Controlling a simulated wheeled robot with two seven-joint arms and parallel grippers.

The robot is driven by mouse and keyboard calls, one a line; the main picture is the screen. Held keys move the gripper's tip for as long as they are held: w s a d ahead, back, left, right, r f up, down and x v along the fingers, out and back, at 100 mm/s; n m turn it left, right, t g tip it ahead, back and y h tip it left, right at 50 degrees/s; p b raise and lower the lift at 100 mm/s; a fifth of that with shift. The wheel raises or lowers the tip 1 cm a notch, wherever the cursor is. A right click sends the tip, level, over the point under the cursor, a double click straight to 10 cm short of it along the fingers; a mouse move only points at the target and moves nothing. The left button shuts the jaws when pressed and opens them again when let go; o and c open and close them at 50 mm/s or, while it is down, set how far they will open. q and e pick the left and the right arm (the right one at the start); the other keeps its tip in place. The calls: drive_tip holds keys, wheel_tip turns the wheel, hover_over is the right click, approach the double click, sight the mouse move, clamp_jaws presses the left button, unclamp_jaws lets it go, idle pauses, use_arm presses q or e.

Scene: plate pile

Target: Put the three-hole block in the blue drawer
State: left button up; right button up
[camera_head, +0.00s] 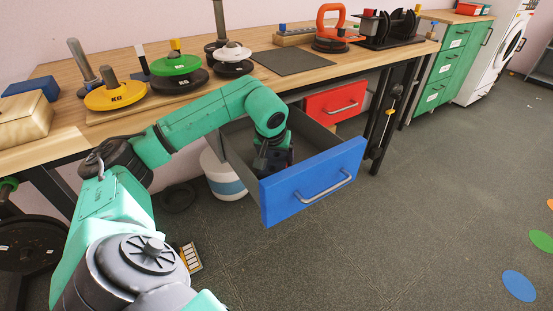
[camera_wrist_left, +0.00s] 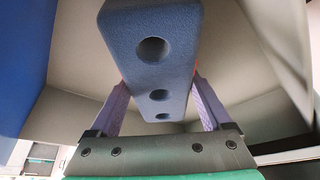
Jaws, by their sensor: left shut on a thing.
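The blue drawer (camera_head: 284,196) is pulled open under the workbench, with its grey inside showing. My left gripper (camera_head: 268,164) is down inside it, behind the blue front. In the left wrist view, the three-hole block (camera_wrist_left: 172,72) is blue-grey with three round holes in a row, and the two purple fingers are shut on it from both sides. Drawer walls surround the block in that view. Whether it touches the drawer floor I cannot tell. In the head view the block is mostly hidden by my gripper and the drawer front. My right gripper is not in view.
A red drawer (camera_head: 334,101) is partly open behind and right of the blue one. The workbench (camera_head: 319,80) above carries weight-plate stands, a dark mat (camera_head: 292,61) and an orange kettlebell-like thing (camera_head: 331,30). A white-and-blue tub (camera_head: 222,176) stands below.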

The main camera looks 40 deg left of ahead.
use_arm(q)
drive_tip(key=shift+f, duration=0.1)
drive_tip(key=o, duration=1.4)
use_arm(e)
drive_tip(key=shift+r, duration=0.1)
use_arm(q)
drive_tip(key=shift+r, duration=0.2)
drive_tip(key=p+v, duration=0.2)
drive_tip(key=v, duration=0.9)
drive_tip(key=shift+s+r+p, duration=0.1)
drive_tip(key=shift+r+p, duration=0.1)
drive_tip(key=shift+p, duration=0.2)
drive_tip(key=shift+s+d+r, duration=0.1)
drive_tip(key=shift+s+r, duration=0.05)
drive_tip(key=shift+r, duration=0.05)
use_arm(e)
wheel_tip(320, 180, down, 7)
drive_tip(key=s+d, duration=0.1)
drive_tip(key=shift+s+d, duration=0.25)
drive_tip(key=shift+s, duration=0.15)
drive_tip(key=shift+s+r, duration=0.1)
